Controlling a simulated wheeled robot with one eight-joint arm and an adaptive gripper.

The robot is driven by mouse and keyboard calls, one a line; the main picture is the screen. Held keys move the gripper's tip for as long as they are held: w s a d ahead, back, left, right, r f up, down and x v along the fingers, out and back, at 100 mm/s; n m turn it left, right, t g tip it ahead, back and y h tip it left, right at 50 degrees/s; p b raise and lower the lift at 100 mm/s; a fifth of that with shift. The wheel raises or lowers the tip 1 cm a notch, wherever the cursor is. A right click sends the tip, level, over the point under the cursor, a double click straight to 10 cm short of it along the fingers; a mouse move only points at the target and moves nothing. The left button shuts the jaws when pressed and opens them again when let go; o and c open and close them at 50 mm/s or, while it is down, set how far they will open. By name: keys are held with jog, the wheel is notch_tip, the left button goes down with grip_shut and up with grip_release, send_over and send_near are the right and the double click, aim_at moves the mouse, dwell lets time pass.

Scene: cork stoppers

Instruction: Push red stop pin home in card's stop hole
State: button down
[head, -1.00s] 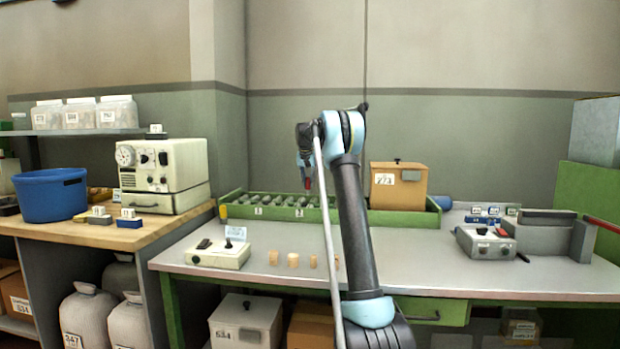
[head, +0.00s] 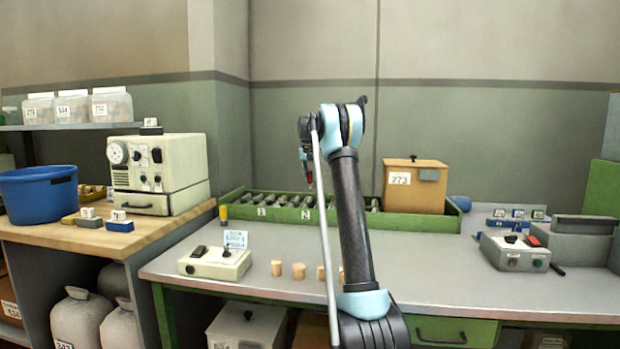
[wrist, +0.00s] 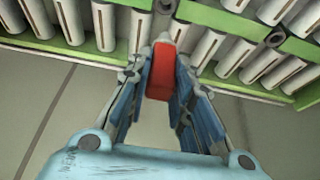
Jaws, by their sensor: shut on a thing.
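My gripper (wrist: 162,92) is shut on a red pin (wrist: 160,70), which shows as a red block between the blue-padded fingers in the wrist view. In the head view my gripper (head: 308,172) hangs in front of the green tray, above the bench, with only a sliver of red showing. A small white and blue card (head: 236,239) stands behind the cream switch box (head: 215,263) at the bench's left. No stop hole can be made out in it, and I cannot tell if it is the task's card. The pin is clear of it.
A green tray (head: 235,213) of grey cylinders runs along the back of the bench (head: 430,268), with a tan box (head: 415,187) at its right end. Several corks (head: 298,271) stand at the front, partly behind my arm. A grey switch box (head: 515,251) stands right.

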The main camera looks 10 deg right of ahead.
aim_at(311, 183)
jog(key=shift+d, duration=0.25)
jog(key=shift+f, duration=3.2)
jog(key=shift+s, duration=0.35)
jog(key=shift+f, duration=1.5)
dwell(0.7)
jog(key=c, duration=1.3)
grip_release()
jog(key=shift+c, duration=0.2)
